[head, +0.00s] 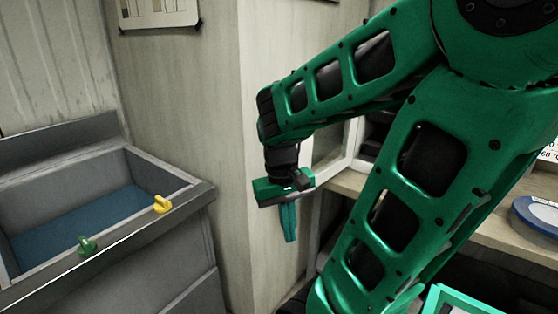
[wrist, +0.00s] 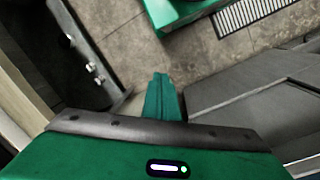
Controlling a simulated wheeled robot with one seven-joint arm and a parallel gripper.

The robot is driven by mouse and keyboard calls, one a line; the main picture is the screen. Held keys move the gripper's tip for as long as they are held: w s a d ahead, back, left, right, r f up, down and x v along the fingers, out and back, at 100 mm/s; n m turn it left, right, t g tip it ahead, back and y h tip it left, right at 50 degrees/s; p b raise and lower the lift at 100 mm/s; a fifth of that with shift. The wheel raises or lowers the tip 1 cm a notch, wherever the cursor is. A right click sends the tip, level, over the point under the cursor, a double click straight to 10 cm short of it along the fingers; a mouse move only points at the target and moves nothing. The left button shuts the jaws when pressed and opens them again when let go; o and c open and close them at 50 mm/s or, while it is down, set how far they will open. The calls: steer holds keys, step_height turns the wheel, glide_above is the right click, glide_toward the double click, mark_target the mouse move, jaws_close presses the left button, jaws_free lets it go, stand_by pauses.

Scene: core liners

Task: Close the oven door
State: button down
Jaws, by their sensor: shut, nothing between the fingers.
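A pale-framed panel with a glass window (head: 328,147), which looks like the oven door, stands swung out at the end of the counter, partly behind my arm. Behind it a dark opening (head: 374,134) with a pale frame shows, mostly covered by my arm. My gripper (head: 289,238) hangs with its fingers pointing down, to the left of and in front of the panel. Its green fingers are together and empty. In the wrist view the shut fingers (wrist: 160,78) point out over the floor. I cannot tell whether my gripper touches the panel.
Tiled floor (wrist: 130,45) shows below my gripper.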

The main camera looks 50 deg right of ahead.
steer(key=w+d+f+n+g+h, duration=0.1)
steer(key=w+d+f+g+h, duration=0.1)
steer(key=w+d+g+h, duration=0.55)
steer(key=w+d+r+n+t+h, duration=0.1)
steer(key=w+r+n+t+h, duration=0.15)
steer(key=w+r+h, duration=0.8)
steer(key=s+d+f+y, duration=0.1)
steer(key=d+f, duration=0.1)
steer(key=d, duration=0.7)
steer(key=shift+d+t, duration=0.3)
steer(key=shift+d, duration=0.1)
steer(key=shift+s+f, duration=0.1)
